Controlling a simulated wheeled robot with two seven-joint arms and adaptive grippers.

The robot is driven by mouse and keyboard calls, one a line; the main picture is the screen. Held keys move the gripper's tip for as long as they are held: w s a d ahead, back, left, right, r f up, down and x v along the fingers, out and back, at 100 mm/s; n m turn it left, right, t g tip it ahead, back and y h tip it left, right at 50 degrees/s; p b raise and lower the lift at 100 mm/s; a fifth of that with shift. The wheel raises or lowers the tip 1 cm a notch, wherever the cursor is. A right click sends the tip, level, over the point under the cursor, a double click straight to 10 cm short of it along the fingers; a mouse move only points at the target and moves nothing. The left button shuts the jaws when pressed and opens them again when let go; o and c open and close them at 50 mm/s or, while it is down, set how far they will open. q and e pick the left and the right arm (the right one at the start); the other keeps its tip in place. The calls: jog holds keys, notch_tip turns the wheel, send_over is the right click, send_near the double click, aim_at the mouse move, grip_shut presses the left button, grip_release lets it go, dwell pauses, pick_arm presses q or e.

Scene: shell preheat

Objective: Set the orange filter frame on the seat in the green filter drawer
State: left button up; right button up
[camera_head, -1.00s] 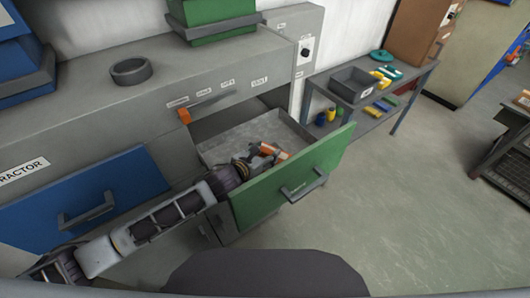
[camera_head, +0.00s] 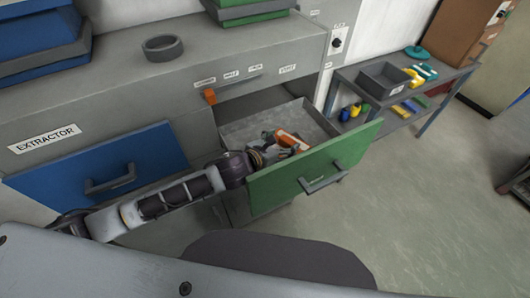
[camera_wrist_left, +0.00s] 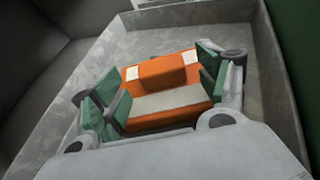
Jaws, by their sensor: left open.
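The green filter drawer (camera_head: 318,165) is pulled out, its green front facing the room and its grey tray open on top. The orange filter frame (camera_head: 291,140) lies inside the drawer. My left gripper (camera_head: 277,146) reaches over the drawer's left side, at the frame. In the left wrist view my left gripper (camera_wrist_left: 160,95) is open, its green-padded fingers on either side of the orange frame (camera_wrist_left: 165,70), which has a raised orange block and pale surfaces. The seat cannot be made out; the frame and gripper cover the drawer floor there. My right gripper is not in view.
A blue drawer front (camera_head: 105,175) marked Extractor is left of the green drawer. A grey ring (camera_head: 163,48) lies on the cabinet top. A side table (camera_head: 440,85) with a grey bin and colored items stands at the right. The floor right of the drawer is clear.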

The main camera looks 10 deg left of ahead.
pick_arm(q)
jog(key=b+v, duration=0.1)
jog(key=v, duration=0.8)
dwell(0.4)
jog(key=shift+s+r, duration=0.1)
dwell(1.4)
